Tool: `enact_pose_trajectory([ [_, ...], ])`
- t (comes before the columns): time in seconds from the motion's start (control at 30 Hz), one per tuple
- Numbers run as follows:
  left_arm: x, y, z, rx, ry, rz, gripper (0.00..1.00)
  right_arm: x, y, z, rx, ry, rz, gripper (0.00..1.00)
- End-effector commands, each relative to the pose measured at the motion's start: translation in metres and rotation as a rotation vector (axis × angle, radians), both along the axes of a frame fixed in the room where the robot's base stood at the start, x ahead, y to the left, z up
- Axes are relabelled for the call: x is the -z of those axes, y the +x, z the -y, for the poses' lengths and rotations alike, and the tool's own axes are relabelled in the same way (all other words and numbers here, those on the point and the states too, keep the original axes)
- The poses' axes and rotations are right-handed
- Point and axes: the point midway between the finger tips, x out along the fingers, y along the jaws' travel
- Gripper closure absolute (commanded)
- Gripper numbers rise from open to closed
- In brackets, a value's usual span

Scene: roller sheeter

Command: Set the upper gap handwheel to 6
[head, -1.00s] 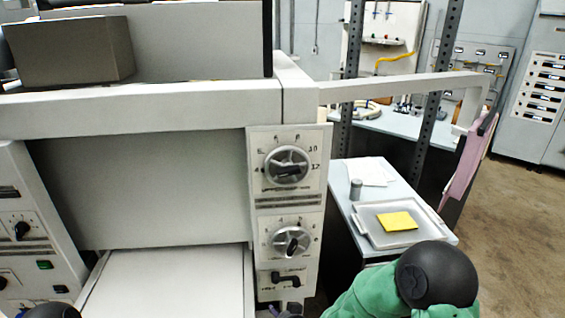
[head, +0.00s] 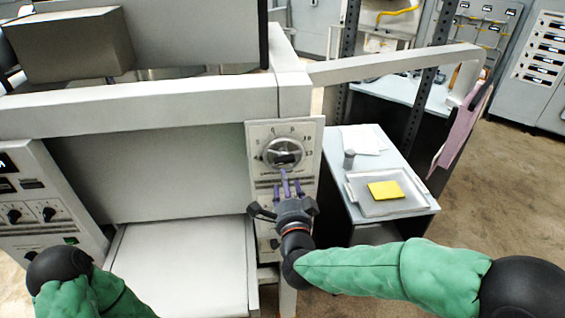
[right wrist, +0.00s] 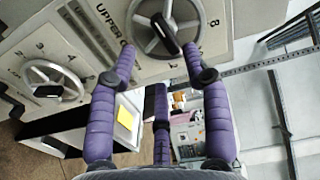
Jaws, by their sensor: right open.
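The upper gap handwheel (head: 284,153) is a round silver wheel with a dark grip, on a white numbered panel. Its exact setting is too small to read. In the right wrist view the wheel (right wrist: 150,42) is at the top, by the "UPPER" lettering. My right gripper (head: 290,176) has purple fingers, open and empty, with tips just below the wheel in the head view. In the right wrist view the spread fingertips (right wrist: 158,55) are close to the wheel's rim; contact cannot be told. My left gripper is out of view; only the left arm shows.
A second handwheel (right wrist: 52,86) is on the lower panel, hidden behind my right gripper in the head view. At the right, a side table (head: 415,195) bears a tray (head: 358,196) with a yellow cloth (head: 387,190) and a grey cylinder (head: 349,159). A frame bar (head: 390,65) juts out above.

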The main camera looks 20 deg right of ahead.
Motion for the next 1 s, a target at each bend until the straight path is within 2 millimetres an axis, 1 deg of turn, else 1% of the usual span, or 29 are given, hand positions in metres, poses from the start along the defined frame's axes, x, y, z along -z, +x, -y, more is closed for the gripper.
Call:
enact_pose_trajectory([
  [0.1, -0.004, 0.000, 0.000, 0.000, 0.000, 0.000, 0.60, 0.000, 0.021, 0.003, 0.002, 0.000, -0.003, 0.51],
  [0.3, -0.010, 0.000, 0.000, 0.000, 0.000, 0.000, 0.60, 0.000, 0.054, 0.007, 0.001, -0.001, -0.003, 0.51],
  [0.5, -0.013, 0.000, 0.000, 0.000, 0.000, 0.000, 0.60, 0.000, 0.075, 0.010, 0.000, -0.001, -0.002, 0.51],
  [0.7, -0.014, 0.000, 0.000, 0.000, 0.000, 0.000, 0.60, 0.000, 0.083, 0.011, -0.001, -0.001, -0.001, 0.51],
  [0.93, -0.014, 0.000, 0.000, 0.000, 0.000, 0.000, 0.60, 0.000, 0.084, 0.011, -0.001, -0.001, -0.001, 0.51],
  [0.97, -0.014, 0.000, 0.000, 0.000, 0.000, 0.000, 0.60, 0.000, 0.084, 0.011, -0.001, -0.001, -0.001, 0.54],
  [1.0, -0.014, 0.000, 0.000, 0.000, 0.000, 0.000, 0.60, 0.000, 0.084, 0.011, -0.001, -0.001, -0.001, 0.65],
])
